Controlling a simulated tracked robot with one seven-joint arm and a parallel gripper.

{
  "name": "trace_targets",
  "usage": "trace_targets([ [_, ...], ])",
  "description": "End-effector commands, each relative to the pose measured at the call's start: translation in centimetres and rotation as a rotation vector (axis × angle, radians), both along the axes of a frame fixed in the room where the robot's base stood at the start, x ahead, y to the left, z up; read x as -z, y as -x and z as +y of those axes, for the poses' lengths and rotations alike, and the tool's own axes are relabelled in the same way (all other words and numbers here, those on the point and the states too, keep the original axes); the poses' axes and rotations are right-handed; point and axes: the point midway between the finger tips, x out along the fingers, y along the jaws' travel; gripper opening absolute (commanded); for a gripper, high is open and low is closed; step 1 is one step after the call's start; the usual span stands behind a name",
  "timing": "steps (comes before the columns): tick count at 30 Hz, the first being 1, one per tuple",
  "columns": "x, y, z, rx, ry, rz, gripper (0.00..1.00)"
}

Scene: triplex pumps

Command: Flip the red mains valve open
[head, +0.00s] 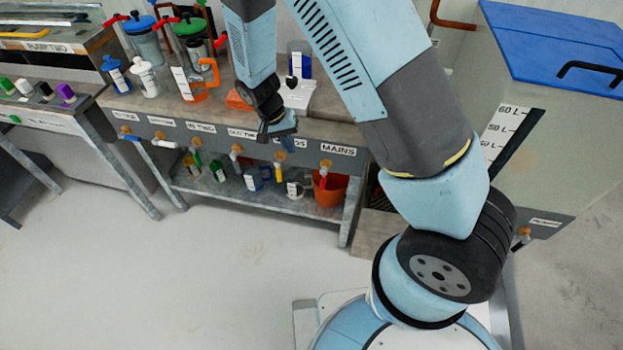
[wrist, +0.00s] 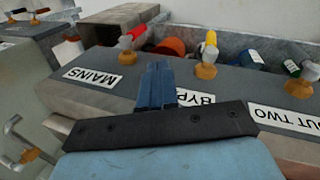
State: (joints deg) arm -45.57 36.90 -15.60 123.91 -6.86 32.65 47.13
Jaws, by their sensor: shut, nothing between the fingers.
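The red mains valve (head: 323,178) is on the front of the bench at the right end of its row, under the MAINS label (head: 338,149). Its handle hangs downward there. In the wrist view the red-handled valve (wrist: 130,42) is at upper left, beside the upside-down MAINS label (wrist: 92,77), with its handle slanting up and right from a brass body. My gripper (head: 284,128) is in front of the bench edge, left of the mains valve and apart from it. In the wrist view my gripper (wrist: 159,72) is shut and empty, over the bypass label.
An orange bucket (head: 334,190) stands on the lower shelf behind the mains valve. A blue-lidded tank (head: 545,120) stands right. The floor in front is clear.

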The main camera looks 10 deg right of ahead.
Motion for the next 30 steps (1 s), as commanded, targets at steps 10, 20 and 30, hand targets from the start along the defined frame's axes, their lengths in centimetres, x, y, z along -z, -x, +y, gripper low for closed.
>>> trace_targets([
  [10, 4.8, 0.9, 1.1, -0.006, 0.070, 0.001, 0.00],
  [20, 4.9, 0.9, 1.2, -0.006, 0.071, 0.001, 0.00],
  [30, 7.8, 1.2, 0.0, -0.005, 0.073, 0.004, 0.00],
])
